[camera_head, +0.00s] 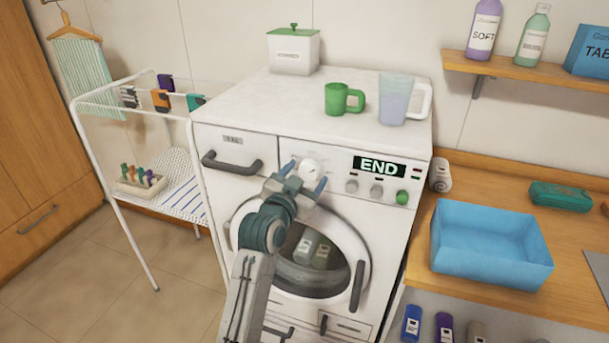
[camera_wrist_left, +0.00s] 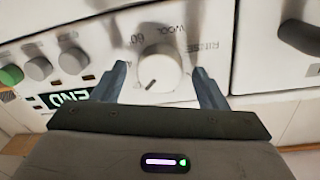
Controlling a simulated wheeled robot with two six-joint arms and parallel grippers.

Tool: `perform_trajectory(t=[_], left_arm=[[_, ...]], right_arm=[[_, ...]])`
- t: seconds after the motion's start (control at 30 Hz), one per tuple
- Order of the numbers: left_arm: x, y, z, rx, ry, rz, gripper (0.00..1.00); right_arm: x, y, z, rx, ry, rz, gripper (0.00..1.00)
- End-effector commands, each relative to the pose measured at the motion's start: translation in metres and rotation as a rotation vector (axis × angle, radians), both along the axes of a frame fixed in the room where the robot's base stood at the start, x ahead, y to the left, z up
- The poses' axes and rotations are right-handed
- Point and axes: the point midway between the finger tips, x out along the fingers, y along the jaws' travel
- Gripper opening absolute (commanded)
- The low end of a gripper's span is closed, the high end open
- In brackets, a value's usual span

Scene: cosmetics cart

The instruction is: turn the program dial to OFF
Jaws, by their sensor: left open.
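The white washing machine (camera_head: 235,110) stands in the middle of the head view, its display (camera_head: 379,167) reading END. The round white program dial (camera_head: 309,166) is on its front panel, left of the display. In the left wrist view the dial (camera_wrist_left: 158,72) shows a dark pointer mark, with the words WOOL and RINSE and the number 60 printed around it. My left gripper (camera_head: 307,183) is open at the dial. In the left wrist view its two fingers (camera_wrist_left: 162,82) stand on either side of the dial; contact cannot be told. My right gripper is not in view.
Small grey knobs and a green button (camera_head: 402,197) sit right of the dial. A green mug (camera_head: 338,99) and a measuring jug (camera_head: 394,105) stand on top. A drying rack (camera_head: 144,110) is at left, a blue basin (camera_head: 487,264) on the right counter.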

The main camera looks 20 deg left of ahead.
Motion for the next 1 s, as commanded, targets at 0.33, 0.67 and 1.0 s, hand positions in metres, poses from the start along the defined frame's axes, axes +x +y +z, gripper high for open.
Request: perform_trajectory(t=[0.33,0.67,1.0], left_arm=[[0.0,0.0,0.0,0.0,0.0,0.0,0.23],[0.0,0.0,0.001,-0.037,0.001,-0.001,0.22],[0.0,0.0,0.001,-0.255,0.012,-0.001,0.22]], right_arm=[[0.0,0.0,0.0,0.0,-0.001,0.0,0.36],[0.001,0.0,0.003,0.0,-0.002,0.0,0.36],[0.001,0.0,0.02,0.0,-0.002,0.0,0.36]])
